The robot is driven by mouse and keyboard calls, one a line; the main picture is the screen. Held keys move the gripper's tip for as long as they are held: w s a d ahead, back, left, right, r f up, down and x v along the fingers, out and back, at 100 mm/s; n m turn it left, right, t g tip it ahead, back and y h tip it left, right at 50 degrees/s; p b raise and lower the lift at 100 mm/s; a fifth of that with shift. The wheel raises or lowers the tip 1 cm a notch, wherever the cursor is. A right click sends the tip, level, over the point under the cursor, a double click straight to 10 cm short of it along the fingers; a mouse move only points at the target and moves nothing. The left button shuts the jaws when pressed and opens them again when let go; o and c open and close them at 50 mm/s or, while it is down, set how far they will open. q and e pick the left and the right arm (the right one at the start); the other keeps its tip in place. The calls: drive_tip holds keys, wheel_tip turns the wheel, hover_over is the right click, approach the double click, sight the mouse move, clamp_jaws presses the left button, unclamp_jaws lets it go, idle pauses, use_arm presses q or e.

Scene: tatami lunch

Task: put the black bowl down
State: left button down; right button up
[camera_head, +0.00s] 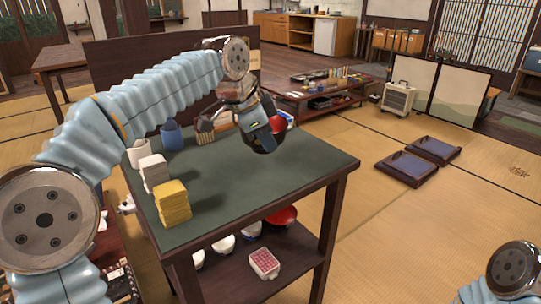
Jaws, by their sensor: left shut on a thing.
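My left arm reaches in from the left over the dark green table top (285,185). My left gripper (258,126) is shut on the black bowl (265,146), near the far side of the table. The gripper hides much of the bowl, and I cannot tell whether the bowl touches the table top. Something red (278,123) shows right behind the gripper; I cannot tell whether it is the bowl's inside or another bowl. My right gripper is out of view; only part of my right arm shows at the bottom right.
On the table's left side stand yellow blocks (173,204), pale grey blocks (155,171), a white cup (139,153) and a blue cup (172,135). The table's front and right are clear. A lower shelf holds white bowls, a red bowl (282,217) and a pink-topped box (264,263).

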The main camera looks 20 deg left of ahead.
use_arm(q)
drive_tip(key=shift+w+d+f, duration=0.15)
drive_tip(key=shift+w+f, duration=0.45)
drive_tip(key=shift+f, duration=0.1)
drive_tip(key=shift+w+f+b, duration=0.15)
drive_tip(key=shift+w+f, duration=0.05)
drive_tip(key=shift+f, duration=0.8)
drive_tip(key=shift+w+f+b, duration=0.15)
drive_tip(key=shift+f, duration=0.8)
drive_tip(key=c, duration=1.2)
unclamp_jaws()
drive_tip(key=shift+f, duration=0.1)
drive_tip(key=p+v, duration=0.1)
drive_tip(key=v, duration=1.1)
drive_tip(key=shift+p, duration=0.35)
